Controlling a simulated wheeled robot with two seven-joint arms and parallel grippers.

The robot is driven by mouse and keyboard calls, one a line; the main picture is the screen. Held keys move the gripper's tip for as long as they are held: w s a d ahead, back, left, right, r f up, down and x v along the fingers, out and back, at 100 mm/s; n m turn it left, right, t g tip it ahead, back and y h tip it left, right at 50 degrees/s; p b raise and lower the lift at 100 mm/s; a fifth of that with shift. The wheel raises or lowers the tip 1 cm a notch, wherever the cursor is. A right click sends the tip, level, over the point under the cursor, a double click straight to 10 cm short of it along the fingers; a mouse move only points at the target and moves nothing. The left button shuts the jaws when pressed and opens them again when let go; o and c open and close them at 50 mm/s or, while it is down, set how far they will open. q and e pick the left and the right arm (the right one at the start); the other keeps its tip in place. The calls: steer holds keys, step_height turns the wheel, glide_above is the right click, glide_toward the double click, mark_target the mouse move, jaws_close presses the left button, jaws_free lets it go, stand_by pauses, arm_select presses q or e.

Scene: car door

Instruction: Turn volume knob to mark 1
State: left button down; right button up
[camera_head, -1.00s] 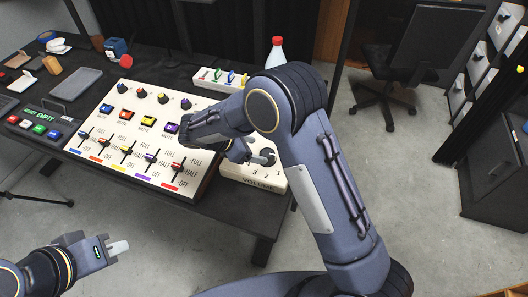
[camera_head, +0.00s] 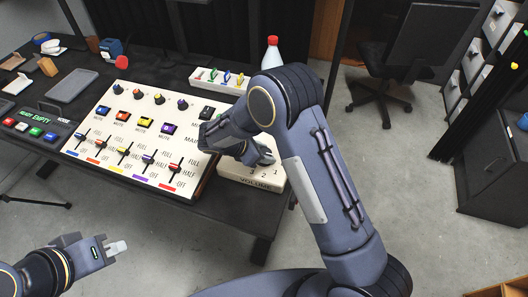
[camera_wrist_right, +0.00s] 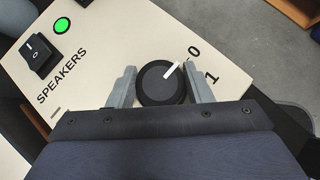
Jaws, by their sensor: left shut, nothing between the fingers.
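The black round volume knob (camera_wrist_right: 162,84) shows in the right wrist view, with a white pointer line aimed up and right toward the 0 mark (camera_wrist_right: 194,52). The 1 mark (camera_wrist_right: 211,77) lies just below and right of the 0. My right gripper (camera_wrist_right: 160,85) has one finger on each side of the knob, with at most a very narrow gap; contact is unclear. In the head view, my right gripper (camera_head: 262,158) is over the cream VOLUME box (camera_head: 240,176) and mostly hides the knob. My left gripper (camera_head: 118,247) is shut and empty at lower left, away from the table.
On the same box are a SPEAKERS rocker switch (camera_wrist_right: 40,55) and a green light (camera_wrist_right: 61,25). A mixer panel (camera_head: 130,140) with sliders and buttons lies left of it. A white bottle with a red cap (camera_head: 272,56) stands behind. Open floor lies in front of the table.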

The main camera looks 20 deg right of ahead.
steer(key=shift+c, duration=1)
steer(key=shift+m+g, duration=0.3)
steer(key=m+g, duration=0.2)
steer(key=shift+m+b, duration=0.3)
steer(key=shift+m, duration=0.1)
steer(key=shift+m+g+y, duration=0.3)
steer(key=shift+m+g, duration=1.1)
steer(key=shift+m, duration=0.4)
steer(key=o, duration=1)
